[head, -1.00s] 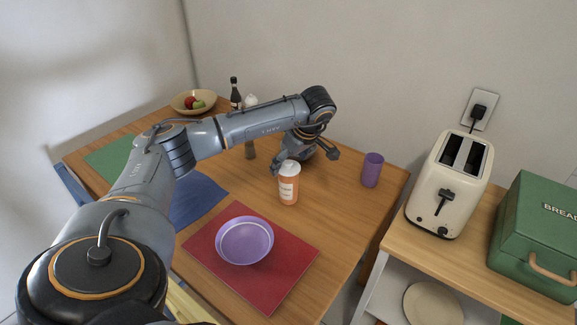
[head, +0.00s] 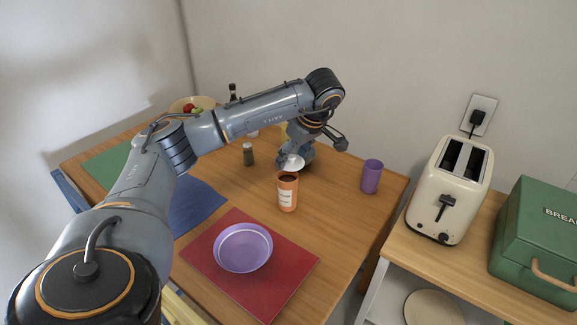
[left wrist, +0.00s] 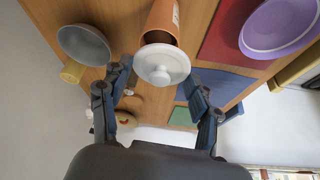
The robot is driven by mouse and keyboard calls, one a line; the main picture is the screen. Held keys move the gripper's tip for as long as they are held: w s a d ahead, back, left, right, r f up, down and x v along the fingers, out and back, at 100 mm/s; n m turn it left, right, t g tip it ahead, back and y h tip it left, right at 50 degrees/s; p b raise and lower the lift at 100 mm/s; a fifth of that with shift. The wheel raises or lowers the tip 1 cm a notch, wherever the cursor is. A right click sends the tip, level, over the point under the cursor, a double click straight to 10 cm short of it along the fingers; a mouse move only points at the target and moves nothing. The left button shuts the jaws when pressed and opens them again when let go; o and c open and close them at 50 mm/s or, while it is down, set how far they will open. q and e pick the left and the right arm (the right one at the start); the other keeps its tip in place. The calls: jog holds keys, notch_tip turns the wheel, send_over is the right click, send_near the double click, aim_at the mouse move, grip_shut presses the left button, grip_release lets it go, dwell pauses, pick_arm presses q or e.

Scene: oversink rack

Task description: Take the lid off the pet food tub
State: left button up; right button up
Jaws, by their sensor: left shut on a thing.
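The orange pet food tub (head: 287,195), with a white label, stands upright on the wooden table, its top open and dark inside. It also shows in the left wrist view (left wrist: 165,20). The white knobbed lid (head: 293,163) is off the tub, slightly above and behind its rim in the head view. My left gripper (head: 298,158) is shut on the lid; in the left wrist view the lid (left wrist: 162,65) sits between its fingers. The fingers are partly hidden by the arm and lid in the head view. My right gripper is not in view.
A purple cup (head: 372,176) stands right of the tub. A purple bowl (head: 243,247) sits on a red mat (head: 285,272) in front. A shaker (head: 248,154) and fruit bowl (head: 186,106) are further left. Bare table lies between tub and cup.

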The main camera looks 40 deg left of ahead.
pick_arm(q)
jog(key=s+d+r+p, duration=0.3)
jog(key=d+r, duration=0.4)
jog(key=d, duration=0.4)
jog(key=s+d+f+m+t+h+p, duration=0.1)
jog(key=s+d+f+m+t+p, duration=0.25)
jog(key=d+f+m+p, duration=0.55)
jog(key=b, duration=1)
send_near(348, 224)
jog(key=shift+w+a+f, duration=0.4)
jog(key=shift+a+f, duration=0.15)
jog(key=shift+a, duration=0.1)
jog(key=shift+w+a+f, duration=0.1)
jog(key=shift+w+f, duration=0.15)
jog(key=shift+w, duration=0.1)
jog(key=shift+w+a+f+b, duration=0.1)
jog(key=shift+w+f+b, duration=0.05)
jog(key=shift+f+b, duration=0.15)
jog(key=shift+w+a+f+b, duration=0.15)
jog(key=shift+f+b, duration=0.75)
jog(key=shift+f, duration=0.7)
